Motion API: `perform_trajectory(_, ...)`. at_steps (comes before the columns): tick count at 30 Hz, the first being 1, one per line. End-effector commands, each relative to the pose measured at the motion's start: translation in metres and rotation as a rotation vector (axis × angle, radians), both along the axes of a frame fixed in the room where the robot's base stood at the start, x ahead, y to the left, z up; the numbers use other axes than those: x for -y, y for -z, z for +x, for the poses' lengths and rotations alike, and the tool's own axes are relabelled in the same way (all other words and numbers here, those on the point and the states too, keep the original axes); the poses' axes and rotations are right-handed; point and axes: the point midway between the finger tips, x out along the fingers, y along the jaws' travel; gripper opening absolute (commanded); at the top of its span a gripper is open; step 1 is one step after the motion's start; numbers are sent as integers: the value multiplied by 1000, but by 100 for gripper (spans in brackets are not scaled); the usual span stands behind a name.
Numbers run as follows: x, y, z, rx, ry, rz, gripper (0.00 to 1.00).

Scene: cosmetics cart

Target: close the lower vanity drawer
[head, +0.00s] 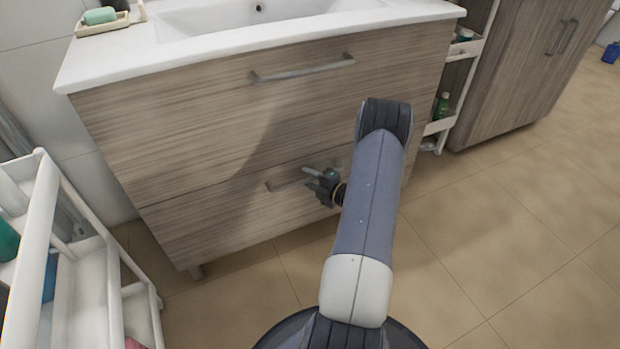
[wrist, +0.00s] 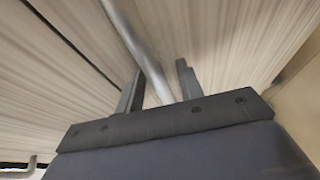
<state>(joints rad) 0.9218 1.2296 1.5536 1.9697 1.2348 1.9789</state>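The wood-grain vanity has a lower drawer (head: 220,220) under an upper drawer (head: 200,120). The lower front looks about flush with the upper one; I cannot tell whether a small gap remains. The lower drawer's metal bar handle (head: 284,184) is partly hidden by my gripper (head: 311,178). In the wrist view my gripper (wrist: 158,86) has its two fingers apart, with the handle bar (wrist: 146,55) running between them. I cannot tell whether either finger touches the bar. My arm hides the right part of the lower drawer in the head view.
The upper drawer has its own bar handle (head: 302,72), under the white sink top (head: 110,62). A white cart (head: 45,240) stands at the left front. A white shelf rack (head: 440,125) and a wooden cabinet (head: 530,70) stand right. Tiled floor (head: 500,220) is free at the right.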

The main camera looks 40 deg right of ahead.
Motion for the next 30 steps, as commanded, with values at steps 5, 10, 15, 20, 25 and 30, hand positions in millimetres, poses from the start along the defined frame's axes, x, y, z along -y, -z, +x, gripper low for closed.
perform_trajectory(5,6,-8,-27,-1,6,3,36)
perform_trajectory(10,12,-14,-62,-1,6,3,36)
perform_trajectory(15,16,-18,-87,0,3,1,36)
perform_trajectory(20,17,-19,-98,1,1,1,36)
perform_trajectory(25,17,-19,-100,1,0,1,36)
perform_trajectory(30,17,-19,-100,0,0,1,36)
